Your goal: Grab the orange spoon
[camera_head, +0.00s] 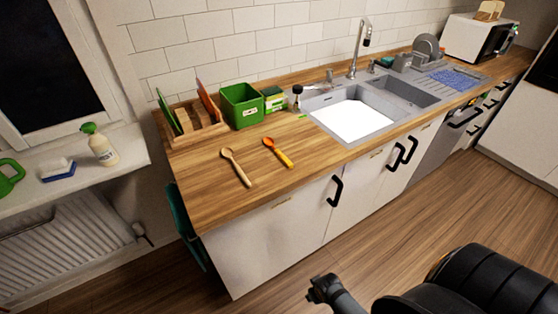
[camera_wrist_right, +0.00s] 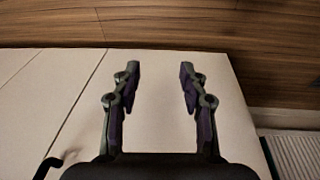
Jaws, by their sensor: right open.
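The orange spoon (camera_head: 278,151) lies flat on the wooden counter in the head view, between a plain wooden spoon and the sink. It has a dark orange bowl and a lighter yellow-orange handle towards the front edge. My right gripper (camera_wrist_right: 159,75) is open and empty in the right wrist view, facing the white cabinet fronts. No spoon shows in that view. A dark end of one of my arms shows low in the head view, in front of the cabinet and away from the spoon. My left gripper is not clearly visible.
The wooden spoon (camera_head: 236,166) lies left of the orange one. A green box (camera_head: 242,107), a wooden rack (camera_head: 190,128) and the sink (camera_head: 345,122) stand behind and beside them. Black cabinet handles (camera_head: 335,190) stick out below the counter. The counter around the spoons is clear.

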